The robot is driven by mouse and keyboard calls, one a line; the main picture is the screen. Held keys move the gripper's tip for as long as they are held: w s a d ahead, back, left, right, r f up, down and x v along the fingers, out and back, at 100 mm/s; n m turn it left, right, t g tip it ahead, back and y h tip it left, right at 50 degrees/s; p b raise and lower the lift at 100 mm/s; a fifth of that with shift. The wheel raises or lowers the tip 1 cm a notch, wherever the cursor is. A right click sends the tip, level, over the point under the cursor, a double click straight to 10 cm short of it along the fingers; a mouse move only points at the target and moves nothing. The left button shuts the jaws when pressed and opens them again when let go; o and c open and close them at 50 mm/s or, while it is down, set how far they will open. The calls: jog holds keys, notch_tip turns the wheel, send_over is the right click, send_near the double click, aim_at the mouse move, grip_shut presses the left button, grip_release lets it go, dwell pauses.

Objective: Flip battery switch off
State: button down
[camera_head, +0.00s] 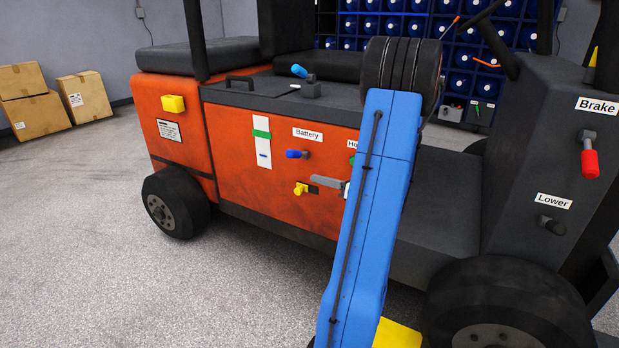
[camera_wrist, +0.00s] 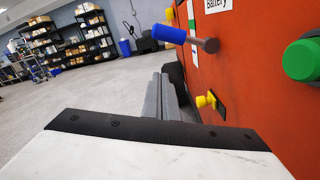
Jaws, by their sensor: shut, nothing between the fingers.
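The battery switch is a lever with a blue grip (camera_head: 297,154) on the orange side panel of a vehicle, under the white Battery label (camera_head: 307,133). In the wrist view its blue grip (camera_wrist: 170,35) points left from a dark stem that sticks out of the panel. My gripper (camera_head: 322,180) is shut and empty, just below and right of the lever in the head view. In the wrist view my grey fingers (camera_wrist: 163,97) lie below the blue grip, with a gap between them. I see no contact.
A yellow knob (camera_head: 300,188) sits beside my fingertips and also shows in the wrist view (camera_wrist: 205,101). A green button (camera_wrist: 302,60) is at the right in the wrist view. Open floor lies left.

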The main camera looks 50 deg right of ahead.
jog(key=shift+v, duration=1.2)
jog(key=a+r+n+g+y, duration=0.25)
jog(key=a+n+g, duration=0.5)
jog(key=a, duration=0.95)
jog(key=a+r+n+g+y, duration=0.1)
jog(key=a+n+g+y, duration=0.25)
jog(key=a+n, duration=0.95)
jog(key=s+a+r+n+g+h, duration=0.1)
jog(key=s+a+r+n+h, duration=0.1)
jog(key=s+a+n+h, duration=0.8)
jog(key=s+a+n, duration=0.3)
jog(key=s+n, duration=0.3)
jog(key=n, duration=0.1)
jog(key=shift+g, duration=0.3)
